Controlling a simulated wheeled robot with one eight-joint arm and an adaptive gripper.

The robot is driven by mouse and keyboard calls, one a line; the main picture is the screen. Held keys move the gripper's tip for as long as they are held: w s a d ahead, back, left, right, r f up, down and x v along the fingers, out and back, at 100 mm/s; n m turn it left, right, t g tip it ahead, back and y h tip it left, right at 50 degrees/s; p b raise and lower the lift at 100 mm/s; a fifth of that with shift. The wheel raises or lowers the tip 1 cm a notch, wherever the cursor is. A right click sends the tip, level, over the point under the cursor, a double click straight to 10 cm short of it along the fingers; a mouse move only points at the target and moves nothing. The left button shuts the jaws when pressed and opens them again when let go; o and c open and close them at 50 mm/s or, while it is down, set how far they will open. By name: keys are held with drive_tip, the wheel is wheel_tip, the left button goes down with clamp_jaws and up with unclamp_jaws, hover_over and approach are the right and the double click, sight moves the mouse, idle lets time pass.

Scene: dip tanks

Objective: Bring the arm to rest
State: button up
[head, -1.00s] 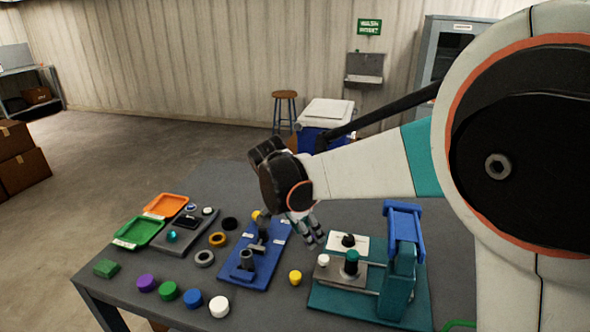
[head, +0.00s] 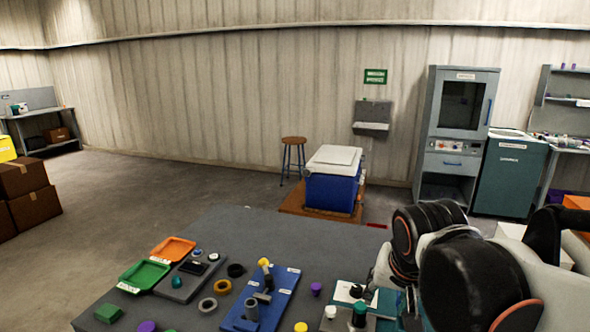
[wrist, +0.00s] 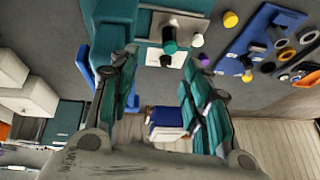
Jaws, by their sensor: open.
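My arm (head: 470,275) is folded at the lower right of the head view, over the right side of the grey table. My gripper's fingers are hidden there behind my arm links. In the wrist view my gripper (wrist: 165,60) shows two teal and dark fingers spread well apart. Nothing is between them in their grip. Beyond the fingertips stand a teal fixture (wrist: 150,30) with a green-topped knob (wrist: 169,46) and, on the table, a small purple piece (wrist: 203,57).
The grey table (head: 225,240) bears a blue board (head: 275,300), an orange tray (head: 173,248), a green tray (head: 143,275) and several caps and rings. The table's far middle is bare. A blue cooler (head: 332,190), a stool (head: 293,150) and a cabinet (head: 458,130) stand beyond.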

drive_tip(key=s+d+f+n+t, duration=0.1)
drive_tip(key=s+n, duration=0.3)
drive_tip(key=s, duration=0.6)
drive_tip(key=shift+d+f+t+y, duration=0.15)
drive_tip(key=shift+f+t+y, duration=0.2)
drive_tip(key=shift+f, duration=0.5)
idle(0.9)
